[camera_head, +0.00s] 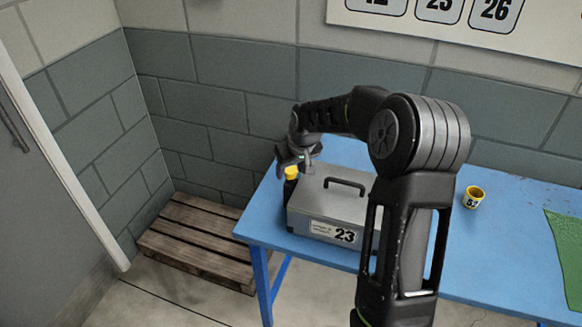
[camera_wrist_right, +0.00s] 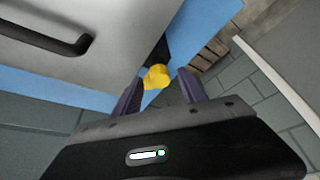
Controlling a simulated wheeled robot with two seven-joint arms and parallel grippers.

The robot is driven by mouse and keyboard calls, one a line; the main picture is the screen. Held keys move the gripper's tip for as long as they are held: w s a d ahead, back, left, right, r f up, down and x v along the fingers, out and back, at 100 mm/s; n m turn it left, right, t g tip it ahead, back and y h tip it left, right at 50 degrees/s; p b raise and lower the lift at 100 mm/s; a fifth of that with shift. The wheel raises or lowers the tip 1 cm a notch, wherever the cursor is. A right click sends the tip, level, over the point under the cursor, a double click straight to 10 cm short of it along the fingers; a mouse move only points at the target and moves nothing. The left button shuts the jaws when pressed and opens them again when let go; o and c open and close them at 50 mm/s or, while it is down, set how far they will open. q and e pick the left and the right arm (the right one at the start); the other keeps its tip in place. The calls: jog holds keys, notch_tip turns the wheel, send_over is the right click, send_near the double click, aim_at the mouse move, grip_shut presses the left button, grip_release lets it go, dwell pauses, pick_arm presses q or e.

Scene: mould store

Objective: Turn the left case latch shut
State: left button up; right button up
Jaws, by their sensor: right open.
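The grey case (camera_head: 330,203) stands on the blue table, with a dark handle (camera_head: 345,186) on its lid and a label reading 23 on its front. At its left side is a black part with a yellow end (camera_head: 291,172), seemingly the left latch; whether it is turned shut I cannot tell. My right gripper (camera_head: 294,163) is just above and behind it. In the wrist view the right gripper (camera_wrist_right: 158,85) is open, with the yellow end (camera_wrist_right: 156,77) between or just beyond its fingertips. Contact is not clear. My left gripper is not in view.
A wooden pallet (camera_head: 200,240) lies on the floor left of the table. The block wall is close behind.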

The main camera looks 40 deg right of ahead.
jog(key=shift+c, duration=0.2)
grip_shut()
dwell(0.3)
jog(key=shift+m+b, duration=0.3)
jog(key=shift+m, duration=0.1)
jog(key=m+h+b, duration=0.1)
jog(key=m, duration=0.1)
jog(key=m+b, duration=0.2)
jog(key=shift+w+a+f+g+h, duration=0.1)
jog(key=shift+a+f+g+h, duration=0.05)
jog(key=shift+g+h, duration=0.25)
jog(key=m+g+h+b, duration=0.1)
jog(key=m+b, duration=0.1)
jog(key=m, duration=0.2)
jog(key=shift+m+b, duration=0.3)
jog(key=shift+m, duration=0.1)
jog(key=m, duration=0.1)
jog(key=m+g, duration=0.1)
jog(key=m, duration=0.1)
jog(key=shift+w+a+m+g+h, duration=0.1)
jog(key=shift+w+m+g+h, duration=0.05)
jog(key=shift+m+g+h, duration=0.2)
jog(key=m+g, duration=0.1)
jog(key=m, duration=0.1)
jog(key=m+g, duration=0.1)
jog(key=m, duration=0.1)
jog(key=shift+w+r+m, duration=0.1)
jog(key=shift+r+m, duration=0.1)
jog(key=shift+m, duration=0.15)
jog(key=shift+p, duration=0.3)
